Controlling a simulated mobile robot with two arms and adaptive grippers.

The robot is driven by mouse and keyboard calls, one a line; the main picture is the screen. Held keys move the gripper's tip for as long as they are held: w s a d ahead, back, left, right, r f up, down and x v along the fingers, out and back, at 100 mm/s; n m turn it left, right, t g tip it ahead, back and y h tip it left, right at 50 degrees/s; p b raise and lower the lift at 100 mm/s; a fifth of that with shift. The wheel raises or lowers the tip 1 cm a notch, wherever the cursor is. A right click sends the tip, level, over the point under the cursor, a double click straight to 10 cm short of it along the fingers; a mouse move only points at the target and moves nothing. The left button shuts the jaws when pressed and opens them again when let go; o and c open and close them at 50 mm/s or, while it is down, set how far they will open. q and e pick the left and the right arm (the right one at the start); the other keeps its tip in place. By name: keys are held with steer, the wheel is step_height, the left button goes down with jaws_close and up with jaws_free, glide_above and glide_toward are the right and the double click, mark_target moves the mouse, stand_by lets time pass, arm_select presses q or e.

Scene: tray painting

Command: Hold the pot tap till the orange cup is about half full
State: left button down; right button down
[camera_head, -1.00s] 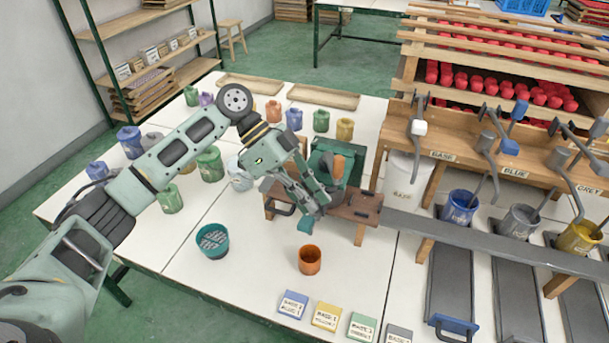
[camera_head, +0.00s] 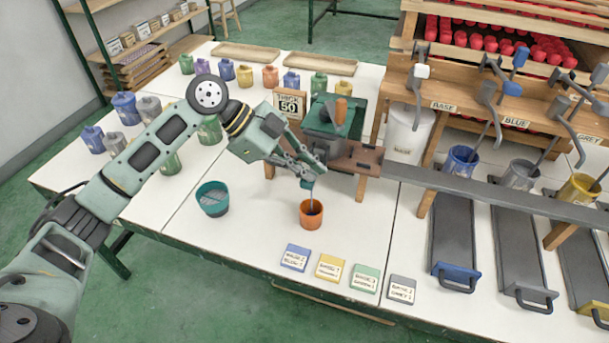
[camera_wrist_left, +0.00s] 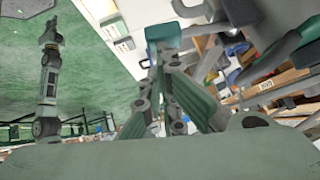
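The orange cup (camera_head: 311,215) stands upright on the white table below my left gripper (camera_head: 309,181). A thin blue-grey streak shows between the gripper and the cup, and something dark shows inside the cup; its level is unclear. The dark green pot (camera_head: 328,118) sits on a wooden stand (camera_head: 363,160), just behind the gripper. The gripper's fingers hide the pot tap.
A teal tub (camera_head: 212,199) stands left of the cup. Colour cards (camera_head: 330,267) lie in front. Lidded jars (camera_head: 197,127) stand at the back left. A long grey rail (camera_head: 460,183) runs right from the stand, past a white bucket (camera_head: 405,133). The table between tub and cup is clear.

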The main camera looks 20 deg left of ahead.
arm_select(q)
steer(key=shift+w+f, duration=0.1)
steer(key=shift+f, duration=0.35)
steer(key=shift+w, duration=0.15)
arm_select(e)
steer(key=shift+w+f, duration=0.4)
steer(key=shift+w, duration=0.35)
steer(key=shift+s, duration=0.15)
steer(key=shift+s+a, duration=0.1)
steer(key=shift+s, duration=0.3)
steer(key=shift+w, duration=0.15)
stand_by(0.4)
